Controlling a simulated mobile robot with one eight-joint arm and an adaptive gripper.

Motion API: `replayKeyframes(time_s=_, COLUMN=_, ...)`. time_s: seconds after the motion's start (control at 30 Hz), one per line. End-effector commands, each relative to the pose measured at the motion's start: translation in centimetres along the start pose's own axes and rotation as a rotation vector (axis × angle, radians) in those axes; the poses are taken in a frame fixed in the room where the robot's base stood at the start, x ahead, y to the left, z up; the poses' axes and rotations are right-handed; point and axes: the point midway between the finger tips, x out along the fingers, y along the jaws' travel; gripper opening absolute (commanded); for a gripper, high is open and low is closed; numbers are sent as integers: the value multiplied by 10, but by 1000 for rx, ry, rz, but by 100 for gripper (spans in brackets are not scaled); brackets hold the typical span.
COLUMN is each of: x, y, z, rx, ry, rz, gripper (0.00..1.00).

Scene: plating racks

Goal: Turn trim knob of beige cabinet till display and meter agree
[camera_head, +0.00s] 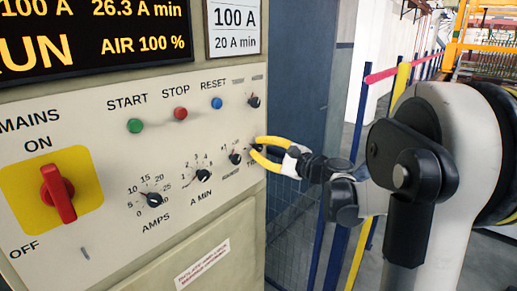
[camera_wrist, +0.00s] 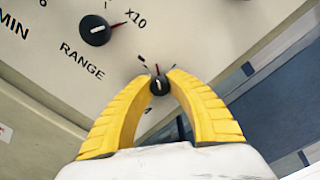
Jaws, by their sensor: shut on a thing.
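The beige cabinet (camera_head: 105,255) fills the left of the head view. Its black display (camera_head: 95,30) reads 26.3 A min and AIR 100% in yellow; its top is cut off. My gripper (camera_head: 258,150) is at the panel's right edge, its yellow fingers around a small black knob. In the wrist view my gripper (camera_wrist: 160,78) is shut on this trim knob (camera_wrist: 159,87), a fingertip on each side. A pale pointer line shows on the knob, with a short red mark just above it. I cannot make out any needle meter in either view.
The black RANGE knob (camera_wrist: 94,30) sits close to my fingers. The panel also holds the AMPS knob (camera_head: 154,199), a red mains switch (camera_head: 58,194), and green, red and blue buttons. A white card (camera_head: 234,28) reads 100 A, 20 A min. Wire fencing stands right of the cabinet.

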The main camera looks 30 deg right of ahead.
Motion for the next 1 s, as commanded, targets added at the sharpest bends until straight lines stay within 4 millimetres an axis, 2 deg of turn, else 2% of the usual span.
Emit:
replayKeyframes(time_s=0.3, x=0, y=1, z=0, rx=-76, ry=1, rz=2, gripper=0)
replayKeyframes(time_s=0.73, x=-1, y=1, z=0, rx=-83, ry=1, rz=2, gripper=0)
replayKeyframes(time_s=0.77, x=-1, y=1, z=0, rx=-83, ry=1, rz=2, gripper=26)
replayKeyframes(time_s=0.8, x=0, y=1, z=0, rx=-83, ry=1, rz=2, gripper=38)
replayKeyframes(time_s=0.83, x=0, y=1, z=0, rx=-82, ry=1, rz=2, gripper=44)
replayKeyframes(time_s=1.0, x=0, y=1, z=0, rx=-82, ry=1, rz=1, gripper=44)
